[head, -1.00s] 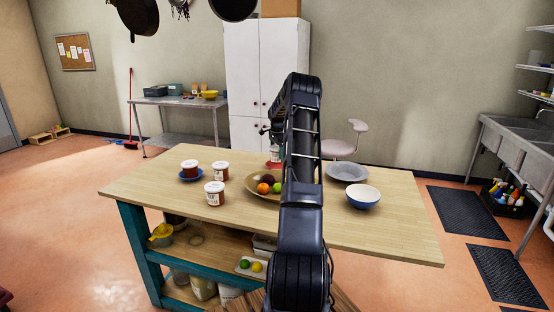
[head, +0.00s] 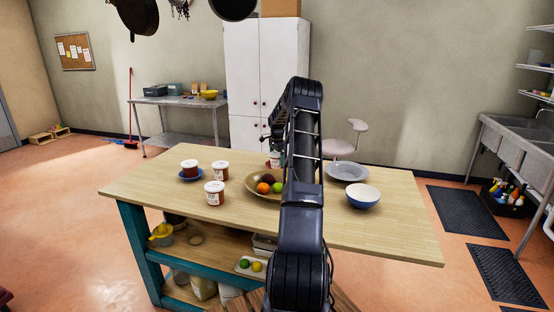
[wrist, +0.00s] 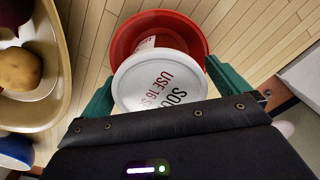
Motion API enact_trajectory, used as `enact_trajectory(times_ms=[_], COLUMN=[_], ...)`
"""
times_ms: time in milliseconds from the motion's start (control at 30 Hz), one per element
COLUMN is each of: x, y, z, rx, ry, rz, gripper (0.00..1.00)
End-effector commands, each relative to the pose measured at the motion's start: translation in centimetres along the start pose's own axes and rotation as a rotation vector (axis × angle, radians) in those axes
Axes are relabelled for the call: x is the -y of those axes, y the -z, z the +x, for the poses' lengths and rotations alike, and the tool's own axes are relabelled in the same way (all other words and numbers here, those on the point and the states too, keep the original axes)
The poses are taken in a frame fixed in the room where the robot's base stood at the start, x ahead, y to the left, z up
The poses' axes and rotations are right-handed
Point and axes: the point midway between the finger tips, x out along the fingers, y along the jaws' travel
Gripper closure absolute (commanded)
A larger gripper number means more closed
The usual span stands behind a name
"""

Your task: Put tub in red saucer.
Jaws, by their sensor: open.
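A tub with a white lid (wrist: 160,85) is in the wrist view, between the two green fingers of my gripper (wrist: 160,74). The fingers are open, one on each side of the tub; whether either touches it I cannot tell. The red saucer (wrist: 186,24) shows around the far side of the tub, which sits in or just over it. The tub's base is hidden, so contact with the saucer is not clear. In the head view the tub (head: 275,161) is small beside my arm, which hides most of the saucer.
A bowl of fruit (head: 256,185) stands close to the left. Further left are a tub on a blue saucer (head: 191,178) and two more tubs (head: 221,170) (head: 214,193). A grey plate (head: 347,171) and a blue bowl (head: 362,199) are right of my arm. The table's right end is clear.

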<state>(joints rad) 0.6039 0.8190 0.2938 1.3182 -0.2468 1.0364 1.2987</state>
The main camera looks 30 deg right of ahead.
Motion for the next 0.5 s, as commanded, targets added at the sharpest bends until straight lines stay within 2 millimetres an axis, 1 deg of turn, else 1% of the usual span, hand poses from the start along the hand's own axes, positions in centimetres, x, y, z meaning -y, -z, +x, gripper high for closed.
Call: enact_trajectory(times_ms=[167, 267, 500], x=[0.0, 0.1, 0.1], y=[0.0, 0.0, 0.0], z=[-0.9, -2.3, -7.0], rx=[-0.001, -0.002, -0.002], ry=[0.000, 0.003, 0.003], rz=[0.000, 0.000, 0.000], gripper=[0.00, 0.00, 0.00])
